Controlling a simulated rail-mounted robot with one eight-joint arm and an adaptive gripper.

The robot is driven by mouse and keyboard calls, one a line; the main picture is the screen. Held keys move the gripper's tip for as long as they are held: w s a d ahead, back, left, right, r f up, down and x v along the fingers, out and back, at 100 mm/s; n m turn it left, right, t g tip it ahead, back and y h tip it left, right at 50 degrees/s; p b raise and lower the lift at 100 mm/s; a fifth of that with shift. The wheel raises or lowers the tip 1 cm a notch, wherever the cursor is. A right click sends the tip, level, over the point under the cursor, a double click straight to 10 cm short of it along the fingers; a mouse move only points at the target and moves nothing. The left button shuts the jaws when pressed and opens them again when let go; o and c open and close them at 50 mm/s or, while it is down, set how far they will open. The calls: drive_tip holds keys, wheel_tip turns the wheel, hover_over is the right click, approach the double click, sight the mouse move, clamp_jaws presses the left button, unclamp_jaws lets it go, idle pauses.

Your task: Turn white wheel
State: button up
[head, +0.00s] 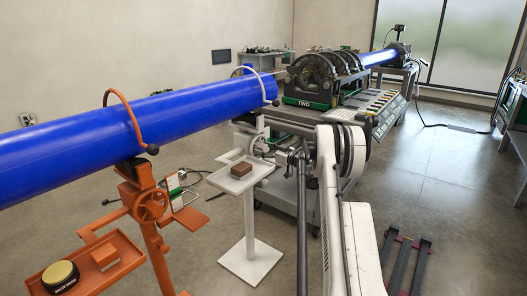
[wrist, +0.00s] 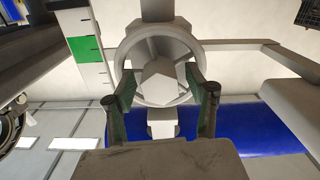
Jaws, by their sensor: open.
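The white wheel (head: 256,144) sits on the white pipe stand (head: 250,222), just below the blue pipe, and is partly hidden by my gripper in the head view. In the wrist view, the white wheel (wrist: 160,82) faces me, with its ring, spokes and faceted hub near the middle. My gripper (head: 266,150) is at the wheel, reaching in from the right. In the wrist view, my gripper (wrist: 161,88) is open, with one green-padded finger on each side of the hub, overlapping the ring. I cannot tell whether the fingers touch it.
The blue pipe (head: 180,118) runs above the stand. A white tray (head: 222,181) with a brown block (head: 241,169) is below the wheel. An orange stand (head: 150,207) with its own wheel is at left. The fusion machine (head: 320,85) is behind, right.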

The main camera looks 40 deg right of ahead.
drive_tip(key=shift+w, duration=0.15)
drive_tip(key=shift+c, duration=0.4)
clamp_jaws()
drive_tip(key=shift+w+a, duration=0.1)
drive_tip(key=shift+a, duration=0.15)
